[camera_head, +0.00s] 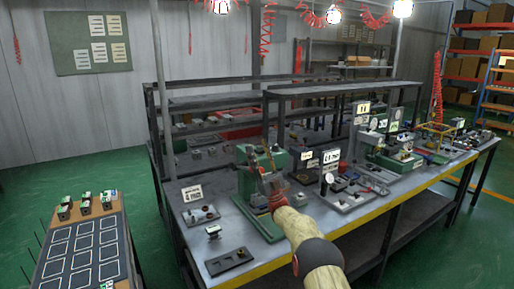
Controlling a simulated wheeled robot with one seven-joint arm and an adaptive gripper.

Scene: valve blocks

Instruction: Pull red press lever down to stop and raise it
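A green press (243,186) stands on the workbench at the centre of the head view. A thin brownish-red bar, which looks like its lever (268,155), rises steeply at the press's upper right. My arm, pale with a dark joint, reaches in from the lower right. My gripper (273,188) is at the front right of the press, just below the bar. Red and dark parts overlap there, and I cannot tell whether the gripper touches the lever. The fingers are too small to show open or shut. My arm hides part of the press base.
The workbench (275,256) has a yellow front edge. A small labelled fixture (201,215) and a black tray (229,261) lie left of my arm. Sign plates and other green machines (390,155) crowd the right. A parts table (85,250) stands at left, with green floor between.

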